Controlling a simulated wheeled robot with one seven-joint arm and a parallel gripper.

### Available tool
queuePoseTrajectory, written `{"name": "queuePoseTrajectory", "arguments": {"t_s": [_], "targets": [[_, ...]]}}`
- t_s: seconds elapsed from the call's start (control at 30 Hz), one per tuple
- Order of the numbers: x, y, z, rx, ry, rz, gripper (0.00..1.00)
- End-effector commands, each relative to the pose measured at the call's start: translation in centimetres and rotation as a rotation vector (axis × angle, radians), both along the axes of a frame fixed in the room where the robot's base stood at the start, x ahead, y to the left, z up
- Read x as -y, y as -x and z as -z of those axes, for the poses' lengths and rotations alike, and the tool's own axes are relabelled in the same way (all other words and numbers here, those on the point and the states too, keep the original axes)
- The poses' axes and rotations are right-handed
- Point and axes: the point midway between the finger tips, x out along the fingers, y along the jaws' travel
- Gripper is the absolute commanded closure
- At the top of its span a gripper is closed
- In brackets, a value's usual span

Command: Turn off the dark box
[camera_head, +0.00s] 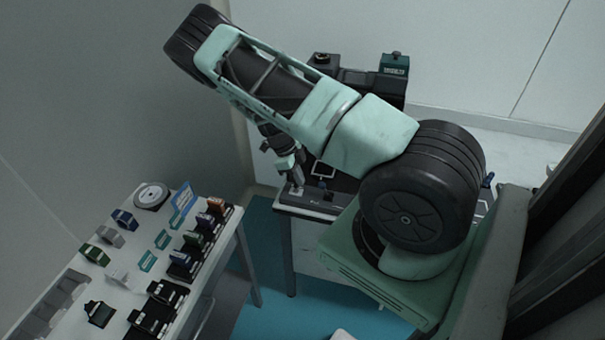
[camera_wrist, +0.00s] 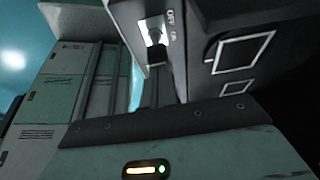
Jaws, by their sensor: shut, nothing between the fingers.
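The dark box (camera_head: 321,204) sits on the table at the centre, near its front edge. In the wrist view the dark box (camera_wrist: 190,75) fills the upper right. Its small switch (camera_wrist: 153,32) sits in a light plate beside the letters OFF and ON. My gripper (camera_head: 297,186) points down at the left end of the box. In the wrist view my gripper (camera_wrist: 157,58) is shut and empty, with its dark tips right by the switch. I cannot tell whether they touch it, nor which way the switch is set.
A teal-labelled device (camera_head: 394,64) and other dark equipment stand behind my arm. A white table (camera_head: 118,285) at lower left holds several small coloured devices and a round dial (camera_head: 151,196). Blue floor (camera_head: 262,262) shows between the tables. A grey wall is close on the left.

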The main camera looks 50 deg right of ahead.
Motion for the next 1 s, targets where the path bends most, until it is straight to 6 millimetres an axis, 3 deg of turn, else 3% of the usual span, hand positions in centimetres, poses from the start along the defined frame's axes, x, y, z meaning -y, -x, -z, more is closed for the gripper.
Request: {"name": "queuePoseTrajectory", "arguments": {"t_s": [0.27, 0.3, 1.0], "targets": [[-0.6, -1.6, 1.0, -0.226, 0.097, -0.006, 1.00], [-0.6, -1.4, 0.1, -0.218, 0.091, 0.001, 1.00], [-0.6, -1.3, -1.6, -0.213, 0.087, 0.001, 1.00]]}}
